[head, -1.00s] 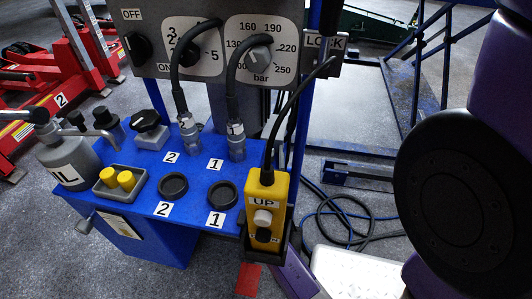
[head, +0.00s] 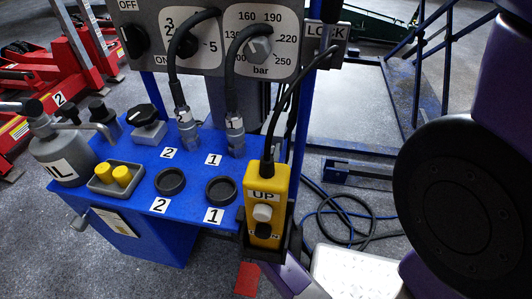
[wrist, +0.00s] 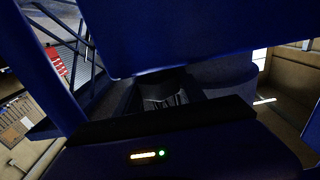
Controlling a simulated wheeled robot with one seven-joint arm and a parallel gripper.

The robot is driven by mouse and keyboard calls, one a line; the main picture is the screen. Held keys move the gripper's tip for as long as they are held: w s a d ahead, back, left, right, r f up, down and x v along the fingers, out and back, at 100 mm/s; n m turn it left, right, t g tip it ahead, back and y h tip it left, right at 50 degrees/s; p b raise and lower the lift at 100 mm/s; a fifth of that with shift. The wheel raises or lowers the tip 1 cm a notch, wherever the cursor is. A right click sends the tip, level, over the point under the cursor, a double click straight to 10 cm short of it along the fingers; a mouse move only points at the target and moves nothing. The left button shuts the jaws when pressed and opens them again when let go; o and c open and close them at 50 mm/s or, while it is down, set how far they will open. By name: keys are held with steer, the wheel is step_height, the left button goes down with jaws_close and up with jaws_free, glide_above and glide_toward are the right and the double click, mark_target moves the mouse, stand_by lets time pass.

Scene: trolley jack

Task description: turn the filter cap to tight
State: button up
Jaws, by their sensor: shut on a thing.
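In the wrist view my gripper (wrist: 165,103) reaches in under a blue panel (wrist: 190,40), its dark body with small lights along the bottom. It is shut on a dark grey, round, ribbed piece, which I take to be the filter cap (wrist: 162,86), just below the panel's edge. The picture is very dark there; the fingertips and any tightness mark on the cap cannot be made out. In the head view my purple arm runs low at the right, and the gripper and this cap are hidden behind the blue unit (head: 135,205).
On the blue unit stand a grey oil can (head: 60,155), a tray (head: 117,178) with yellow caps, a black knob (head: 144,116), and two black rings. A yellow pendant (head: 264,205) hangs at its right corner. Hoses (head: 345,225) lie on the floor.

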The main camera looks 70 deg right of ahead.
steer(key=m+g+b, duration=0.1)
steer(key=g, duration=0.1)
steer(key=m+g+b, duration=0.2)
steer(key=g, duration=0.1)
steer(key=shift+w+f, duration=0.1)
steer(key=shift+w, duration=0.1)
steer(key=shift+s+m+g+y+b, duration=0.15)
steer(key=shift+m+g+y+b, duration=0.55)
steer(key=shift+m+g, duration=1)
steer(key=shift+g, duration=0.5)
steer(key=o, duration=1.4)
steer(key=shift+c, duration=0.2)
steer(key=shift+s+n+t, duration=0.15)
steer(key=shift+n+t, duration=0.25)
steer(key=n+t+p, duration=0.1)
steer(key=t, duration=0.1)
steer(key=shift+n+t+h, duration=0.3)
steer(key=shift+n+h, duration=0.1)
steer(key=n+t+p, duration=0.1)
steer(key=t+p, duration=0.1)
steer(key=n+t+p, duration=0.2)
steer(key=t, duration=0.1)
steer(key=n+t+p, duration=0.2)
steer(key=t, duration=0.1)
steer(key=shift+r, duration=0.25)
